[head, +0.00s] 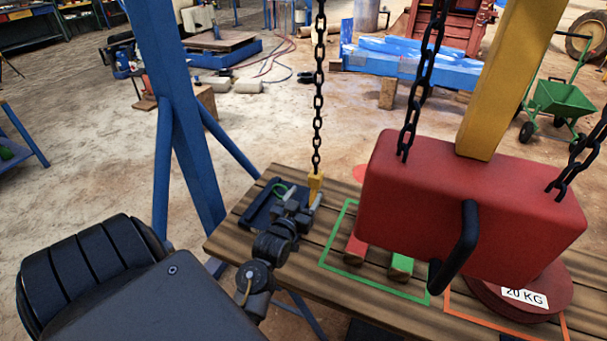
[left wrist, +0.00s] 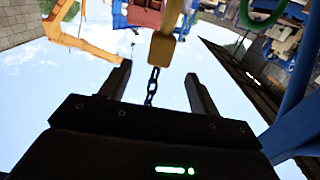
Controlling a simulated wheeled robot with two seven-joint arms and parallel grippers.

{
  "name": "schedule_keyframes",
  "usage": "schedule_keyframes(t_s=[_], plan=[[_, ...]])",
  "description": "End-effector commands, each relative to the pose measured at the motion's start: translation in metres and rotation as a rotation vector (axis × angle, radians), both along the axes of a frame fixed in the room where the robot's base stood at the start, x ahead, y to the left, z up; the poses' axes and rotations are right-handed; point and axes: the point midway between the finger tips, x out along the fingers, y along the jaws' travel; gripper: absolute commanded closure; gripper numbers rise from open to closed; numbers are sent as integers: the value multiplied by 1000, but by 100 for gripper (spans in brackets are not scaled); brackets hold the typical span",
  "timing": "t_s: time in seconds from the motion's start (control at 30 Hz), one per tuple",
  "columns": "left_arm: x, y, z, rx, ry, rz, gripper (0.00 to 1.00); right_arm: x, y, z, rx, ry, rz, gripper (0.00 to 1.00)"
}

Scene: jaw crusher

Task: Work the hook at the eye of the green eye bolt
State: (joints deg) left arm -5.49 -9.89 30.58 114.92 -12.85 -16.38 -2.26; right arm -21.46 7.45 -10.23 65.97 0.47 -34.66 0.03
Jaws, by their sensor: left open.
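A yellow hook piece (head: 316,181) hangs on a dark chain (head: 318,100) above the wooden table. My left gripper (head: 302,201) is open beside it. In the left wrist view, the hook piece (left wrist: 162,48) shows between and beyond the two spread fingers (left wrist: 158,85), with no clear contact. The green eye bolt (head: 281,188) shows as a small ring at the blue fixture (head: 262,212), left of the hook in the head view. Its ring also shows at the top right of the left wrist view (left wrist: 262,12), apart from the hook. My right gripper is out of view.
A red block (head: 470,190) with a black handle hangs on chains at the right, by a 20 KG weight (head: 515,300). Green and orange outlines mark the table (head: 345,275). A blue post (head: 175,110) stands at the left.

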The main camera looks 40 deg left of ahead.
Motion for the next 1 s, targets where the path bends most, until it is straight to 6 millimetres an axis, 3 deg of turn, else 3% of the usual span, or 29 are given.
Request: schedule_keyframes(t_s=[0.27, 0.7, 1.0], plan=[[10, 4, 2, 0, -9, 3, 38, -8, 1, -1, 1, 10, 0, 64], [79, 29, 2, 1, -9, 3, 38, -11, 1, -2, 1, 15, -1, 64], [101, 36, 1, 0, -7, 2, 38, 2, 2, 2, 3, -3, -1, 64]])
